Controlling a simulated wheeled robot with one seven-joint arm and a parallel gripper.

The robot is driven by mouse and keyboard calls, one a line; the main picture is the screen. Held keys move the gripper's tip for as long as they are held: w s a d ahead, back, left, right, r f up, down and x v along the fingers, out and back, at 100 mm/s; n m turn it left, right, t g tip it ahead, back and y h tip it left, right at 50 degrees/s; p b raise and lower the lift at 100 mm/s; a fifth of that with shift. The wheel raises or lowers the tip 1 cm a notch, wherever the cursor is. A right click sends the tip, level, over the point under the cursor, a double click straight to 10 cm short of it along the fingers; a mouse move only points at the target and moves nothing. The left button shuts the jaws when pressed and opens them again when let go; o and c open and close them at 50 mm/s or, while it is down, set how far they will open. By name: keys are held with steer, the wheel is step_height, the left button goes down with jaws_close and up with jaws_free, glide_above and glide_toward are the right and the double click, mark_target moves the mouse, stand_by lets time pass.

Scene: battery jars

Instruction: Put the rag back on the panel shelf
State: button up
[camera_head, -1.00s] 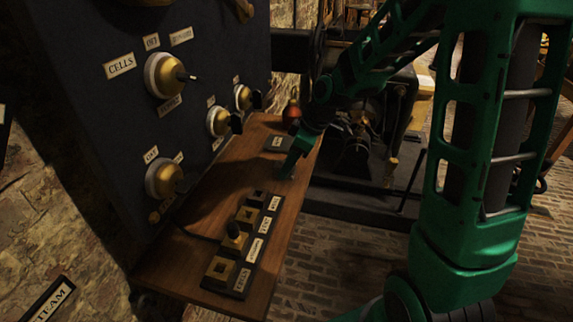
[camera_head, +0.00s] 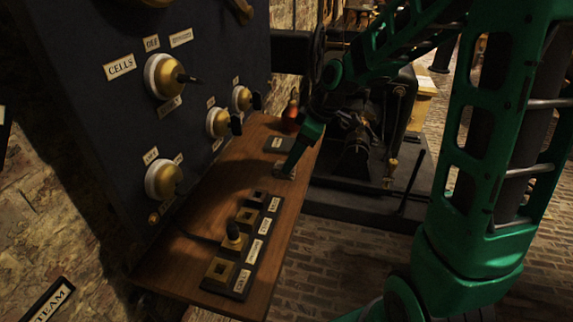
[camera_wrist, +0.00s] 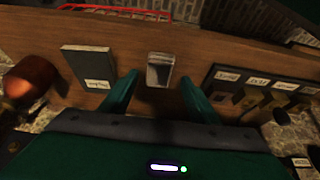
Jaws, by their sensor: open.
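The wooden panel shelf (camera_head: 205,225) runs along the foot of the dark panel. A small grey rectangular thing (camera_wrist: 160,69) lies on the shelf. It may be the folded rag, but its cloth cannot be made out. It also shows in the head view (camera_head: 285,168). My gripper (camera_wrist: 159,82) is open above the shelf, with one green finger on each side of the grey thing. The fingers look apart from it. In the head view, my wrist is just above and partly hides this spot.
A dark labelled pad (camera_wrist: 89,68) and a red rounded thing (camera_wrist: 30,77) are to the left in the wrist view. A labelled socket strip (camera_head: 243,246) is nearer on the shelf. Panel knobs (camera_head: 163,180) stick out over the shelf.

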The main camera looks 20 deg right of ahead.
steer(key=v, duration=0.8)
steer(key=s+d+f+m+g+h, duration=0.1)
steer(key=s+d+m, duration=0.3)
steer(key=s, duration=0.5)
steer(key=s+d+f+m+g+h, duration=0.1)
steer(key=s+d+m, duration=0.3)
steer(key=s+m, duration=0.3)
steer(key=s+d+f+m+g+h, duration=0.1)
steer(key=s+d+m, duration=0.4)
steer(key=s, duration=0.7)
steer(key=shift+s+f+m+h, duration=0.15)
steer(key=shift+f+m+h, duration=0.15)
steer(key=shift+m, duration=0.3)
steer(key=shift+w+f, duration=0.2)
steer(key=shift+w, duration=0.45)
steer(key=shift+d, duration=0.1)
